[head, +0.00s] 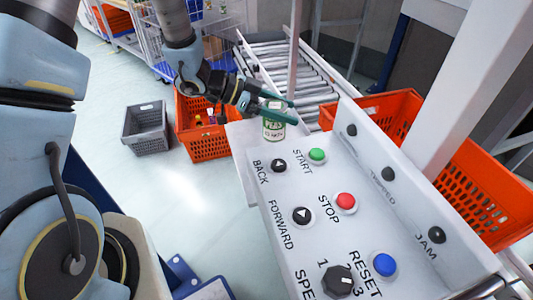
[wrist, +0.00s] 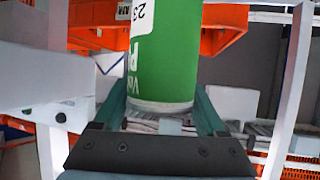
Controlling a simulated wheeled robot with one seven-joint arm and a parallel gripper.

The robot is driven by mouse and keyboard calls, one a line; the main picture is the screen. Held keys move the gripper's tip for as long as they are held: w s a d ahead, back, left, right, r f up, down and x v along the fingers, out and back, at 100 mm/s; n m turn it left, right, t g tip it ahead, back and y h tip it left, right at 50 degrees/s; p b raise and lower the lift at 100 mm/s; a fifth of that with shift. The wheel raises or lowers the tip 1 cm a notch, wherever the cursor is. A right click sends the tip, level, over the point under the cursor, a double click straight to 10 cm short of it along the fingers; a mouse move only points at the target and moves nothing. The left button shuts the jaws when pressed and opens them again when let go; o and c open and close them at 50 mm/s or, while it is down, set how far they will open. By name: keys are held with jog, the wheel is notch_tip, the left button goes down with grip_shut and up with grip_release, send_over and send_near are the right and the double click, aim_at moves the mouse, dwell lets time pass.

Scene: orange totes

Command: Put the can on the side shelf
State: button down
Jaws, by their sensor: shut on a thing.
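The can (head: 273,131) is green and white and is held upright between the two green fingers of my gripper (head: 284,109). In the wrist view the can (wrist: 166,52) stands between the fingers, with a white label patch on its upper left. The side shelf (head: 240,150) appears to be the white ledge beside the control panel. The can is at the ledge's far end, by the panel's back edge. I cannot tell whether its base touches the ledge.
A white control panel (head: 325,232) with several buttons and a knob fills the front right. Orange totes (head: 382,108) stand behind it, and another orange tote (head: 207,142) is on the floor beside a grey crate (head: 146,128). A roller conveyor (head: 300,75) runs behind the can.

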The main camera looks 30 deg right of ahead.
jog(key=shift+a+f, duration=0.2)
jog(key=shift+a, duration=0.1)
jog(key=shift+f+p, duration=1)
jog(key=shift+f, duration=3.75)
jog(key=shift+f, duration=0.15)
grip_release()
jog(key=shift+r, duration=0.2)
jog(key=b+v, duration=0.2)
jog(key=v, duration=1)
